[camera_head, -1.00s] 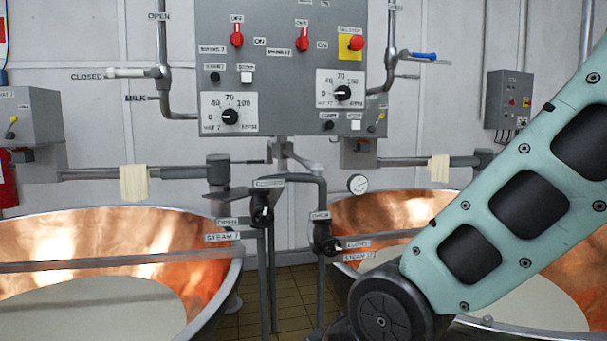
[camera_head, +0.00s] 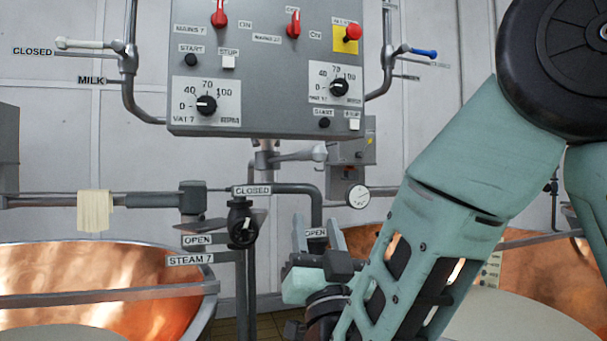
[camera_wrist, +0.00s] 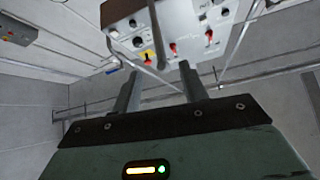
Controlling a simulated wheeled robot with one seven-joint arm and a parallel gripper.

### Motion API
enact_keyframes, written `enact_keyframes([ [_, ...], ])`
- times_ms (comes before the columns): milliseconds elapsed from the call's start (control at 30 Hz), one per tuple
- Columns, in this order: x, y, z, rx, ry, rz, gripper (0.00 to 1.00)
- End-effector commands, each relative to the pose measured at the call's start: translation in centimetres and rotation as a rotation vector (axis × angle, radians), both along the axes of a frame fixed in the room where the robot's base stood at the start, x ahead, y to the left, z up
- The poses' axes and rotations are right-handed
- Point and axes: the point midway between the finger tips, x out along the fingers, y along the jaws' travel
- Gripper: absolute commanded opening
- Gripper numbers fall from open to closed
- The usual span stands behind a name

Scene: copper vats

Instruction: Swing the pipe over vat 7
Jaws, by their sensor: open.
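Vat 7 (camera_head: 185,325) is the copper vat at the left in the head view, with pale liquid inside and a metal bar across it. A short grey pipe (camera_head: 292,156) sits on the post below the control panel, its pale end pointing right, away from vat 7; I cannot tell for sure that it is the task's pipe. My gripper (camera_head: 318,232) is open, its fingers pointing up, below this pipe in the picture and apparently empty. Its fingers also show in the wrist view (camera_wrist: 160,90), aimed toward the panel.
The control panel (camera_head: 265,110) with knobs and red switches hangs above. A steam valve (camera_head: 241,224) marked STEAM 7 stands left of my gripper. A second copper vat (camera_head: 545,265) is at the right, partly behind my arm. A cloth (camera_head: 95,212) hangs on the left rail.

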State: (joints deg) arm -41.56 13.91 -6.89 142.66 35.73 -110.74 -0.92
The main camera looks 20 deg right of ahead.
Motion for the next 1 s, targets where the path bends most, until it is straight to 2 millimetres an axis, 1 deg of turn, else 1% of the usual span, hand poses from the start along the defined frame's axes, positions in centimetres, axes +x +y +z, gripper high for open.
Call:
enact_keyframes([
  [33, -0.4, -0.1, -0.2, -0.001, -0.03, -0.013, 0.43],
  [100, -0.7, -0.3, 0.2, -0.002, -0.058, -0.027, 0.43],
  [167, -0.8, -0.5, 0.5, -0.002, -0.069, -0.033, 0.43],
  [367, 0.3, -0.7, 2.1, -0.004, -0.07, -0.036, 0.43],
  [667, 3.2, -1.3, 5.0, -0.004, -0.067, -0.036, 0.43],
  [1000, 8.0, -2.3, 9.5, -0.001, -0.072, -0.034, 0.43],
])
